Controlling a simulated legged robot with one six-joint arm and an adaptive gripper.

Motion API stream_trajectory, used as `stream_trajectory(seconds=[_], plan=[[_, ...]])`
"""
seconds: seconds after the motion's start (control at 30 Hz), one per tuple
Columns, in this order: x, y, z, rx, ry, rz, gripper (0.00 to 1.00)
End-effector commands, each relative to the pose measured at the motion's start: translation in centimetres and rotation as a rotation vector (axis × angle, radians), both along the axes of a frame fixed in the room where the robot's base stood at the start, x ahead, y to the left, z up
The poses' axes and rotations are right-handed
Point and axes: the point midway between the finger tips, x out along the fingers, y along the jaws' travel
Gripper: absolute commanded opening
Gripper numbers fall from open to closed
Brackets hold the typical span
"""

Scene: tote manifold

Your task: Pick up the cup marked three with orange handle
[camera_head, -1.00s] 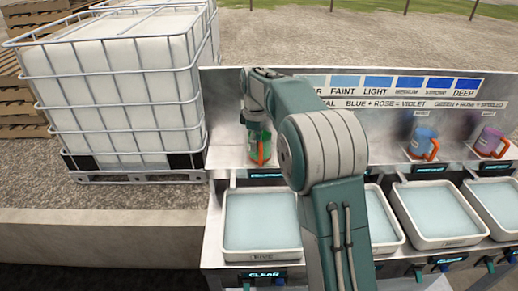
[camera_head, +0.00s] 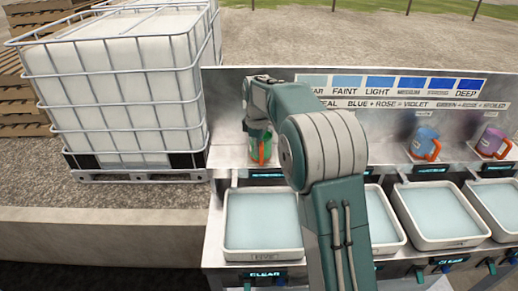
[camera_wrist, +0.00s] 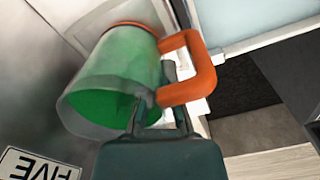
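A green, see-through cup with an orange handle (camera_head: 266,148) stands on the left part of the rear shelf, partly hidden by my arm. It fills much of the wrist view (camera_wrist: 110,80), with its handle to the right. No number shows on its visible side. My gripper (camera_wrist: 160,92) is at the handle, with its fingers apart and one reaching into the handle loop. I cannot tell whether either finger touches the cup. In the head view, my gripper (camera_head: 258,122) is just above and against the cup. A blue cup (camera_head: 426,136) and a purple cup (camera_head: 489,136), both with orange handles, stand farther right.
A row of liquid-filled trays (camera_head: 226,228) sits in front of the shelf. A back panel (camera_head: 232,90) with colour labels rises behind the cups. A label reading FIVE (camera_wrist: 38,166) shows upside down in the wrist view. A caged white tank (camera_head: 130,95) stands left.

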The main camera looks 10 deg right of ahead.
Motion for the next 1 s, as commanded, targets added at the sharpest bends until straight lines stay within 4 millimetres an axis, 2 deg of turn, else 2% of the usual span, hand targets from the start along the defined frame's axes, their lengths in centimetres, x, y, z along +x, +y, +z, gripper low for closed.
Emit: stream_trajectory(seconds=[0.17,0.33,0.77,1.0], plan=[[0.1,0.0,1.1,0.000,-0.004,-0.001,0.00],[-0.1,-0.1,3.5,-0.001,-0.004,-0.001,0.00],[-4.7,-1.9,9.2,-0.001,-0.003,-0.002,0.00],[-7.9,-3.2,10.7,0.000,-0.002,-0.002,0.00]])
